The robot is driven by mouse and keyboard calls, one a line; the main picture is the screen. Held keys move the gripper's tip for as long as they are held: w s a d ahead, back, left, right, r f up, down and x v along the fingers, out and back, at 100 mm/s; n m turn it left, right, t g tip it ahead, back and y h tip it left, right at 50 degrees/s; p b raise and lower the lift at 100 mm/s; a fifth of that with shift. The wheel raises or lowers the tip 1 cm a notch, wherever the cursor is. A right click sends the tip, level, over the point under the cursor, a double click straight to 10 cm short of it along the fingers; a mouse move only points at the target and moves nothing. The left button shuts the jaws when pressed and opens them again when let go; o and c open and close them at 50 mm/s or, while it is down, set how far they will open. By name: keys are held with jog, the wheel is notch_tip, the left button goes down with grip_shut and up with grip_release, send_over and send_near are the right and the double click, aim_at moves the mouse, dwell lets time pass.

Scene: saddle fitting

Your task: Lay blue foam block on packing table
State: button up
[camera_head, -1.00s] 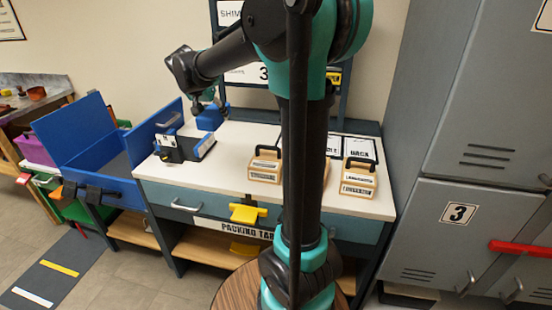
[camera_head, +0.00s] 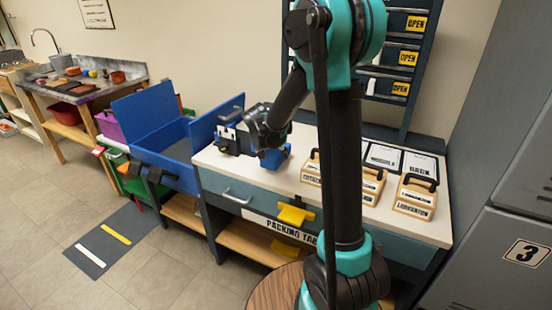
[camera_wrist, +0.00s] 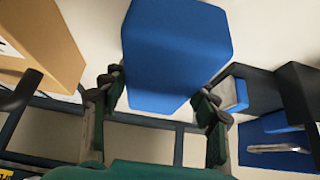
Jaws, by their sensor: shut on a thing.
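The blue foam block (camera_head: 276,158) is in my gripper (camera_head: 266,144), low over the left part of the white-topped packing table (camera_head: 238,169). In the wrist view the blue block (camera_wrist: 176,55) fills the upper middle, with the fingers of my gripper (camera_wrist: 158,102) on its two sides. I cannot tell whether the block touches the table top. The arm partly hides the block in the head view.
A black, white and blue device (camera_head: 230,138) stands close left of the block. Wooden caddies with black handles (camera_head: 415,197) stand at the right. An open blue bin (camera_head: 168,165) adjoins the table's left end. Bare top lies in front of the block.

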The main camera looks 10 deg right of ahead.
jog(key=shift+f, duration=1.15)
jog(key=shift+f, duration=0.15)
jog(key=o, duration=1.1)
jog(key=shift+o, duration=0.2)
jog(key=v, duration=1.2)
jog(key=s+d+f+n, duration=0.1)
jog(key=s+d, duration=0.1)
jog(key=s, duration=0.1)
jog(key=s+d+f+n+y, duration=0.1)
jog(key=s+d, duration=0.1)
jog(key=s, duration=0.2)
jog(key=s+d+f+g, duration=0.1)
jog(key=s+d+f, duration=0.1)
jog(key=s, duration=0.1)
jog(key=shift+s+d+n, duration=0.2)
jog(key=shift+s+n, duration=0.15)
jog(key=shift+n, duration=0.05)
jog(key=s+d+f+n+y, duration=0.1)
jog(key=s+f+n, duration=0.1)
jog(key=s, duration=0.5)
jog(key=s+d+f+n+y, duration=0.1)
jog(key=s+f+n, duration=0.1)
jog(key=s+f, duration=0.3)
jog(key=shift+s+y, duration=0.4)
jog(key=shift+s, duration=0.75)
jog(key=shift+r, duration=0.1)
